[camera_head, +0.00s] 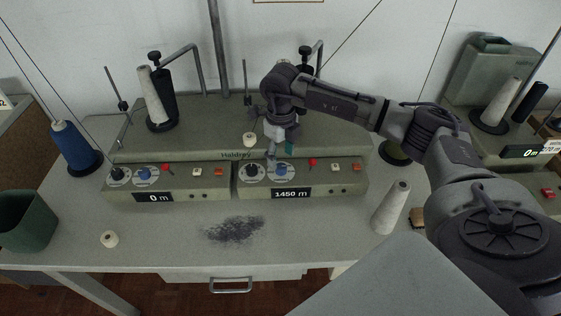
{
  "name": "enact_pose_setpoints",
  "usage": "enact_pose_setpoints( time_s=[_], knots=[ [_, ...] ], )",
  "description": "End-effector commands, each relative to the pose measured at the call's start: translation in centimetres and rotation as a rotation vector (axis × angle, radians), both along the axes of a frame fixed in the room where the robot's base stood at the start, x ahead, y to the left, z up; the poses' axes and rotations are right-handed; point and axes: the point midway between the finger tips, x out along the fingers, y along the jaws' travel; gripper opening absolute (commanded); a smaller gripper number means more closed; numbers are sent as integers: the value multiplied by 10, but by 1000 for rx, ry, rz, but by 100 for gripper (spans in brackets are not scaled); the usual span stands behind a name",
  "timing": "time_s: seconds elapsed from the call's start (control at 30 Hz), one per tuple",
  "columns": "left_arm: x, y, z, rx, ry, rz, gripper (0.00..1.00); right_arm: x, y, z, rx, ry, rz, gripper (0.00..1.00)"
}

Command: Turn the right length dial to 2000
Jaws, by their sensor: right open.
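The right control panel (345,183) on the grey machine carries a black knob (252,171) and a blue dial (282,168), each on a pale round scale. Its display (291,194) reads 1450 m. My right gripper (281,151) is open and empty, pointing down just above and behind the blue dial. The fingertips are small, and I cannot tell whether they touch the dial. The left panel has a similar black knob (117,173) and blue dial (145,173), with a display (153,197) reading 0 m. My left gripper is not in view.
A white thread cone (391,208) stands at the table's right, and a blue cone (75,147) at its left. A green bin (26,220) and a small white spool (110,239) are at the front left. Dark lint (235,230) lies on otherwise clear tabletop before the panels.

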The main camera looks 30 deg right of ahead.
Motion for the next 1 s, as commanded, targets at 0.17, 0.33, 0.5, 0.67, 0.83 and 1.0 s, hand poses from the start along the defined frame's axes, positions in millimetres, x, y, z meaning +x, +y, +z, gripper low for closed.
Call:
enact_pose_setpoints(
  time_s=[0.17,0.33,0.5,0.67,0.83,1.0],
  knots=[
    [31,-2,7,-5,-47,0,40,-1,0,-27,1,2,0,58],
    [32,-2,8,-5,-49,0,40,0,0,-38,1,0,1,58],
    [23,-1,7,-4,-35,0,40,0,0,-41,0,-1,1,58],
    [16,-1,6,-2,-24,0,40,0,0,-41,1,-1,1,53],
    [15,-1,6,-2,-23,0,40,0,0,-41,1,-1,1,24],
    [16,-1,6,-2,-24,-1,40,0,0,-40,1,-1,1,0]
  ],
)
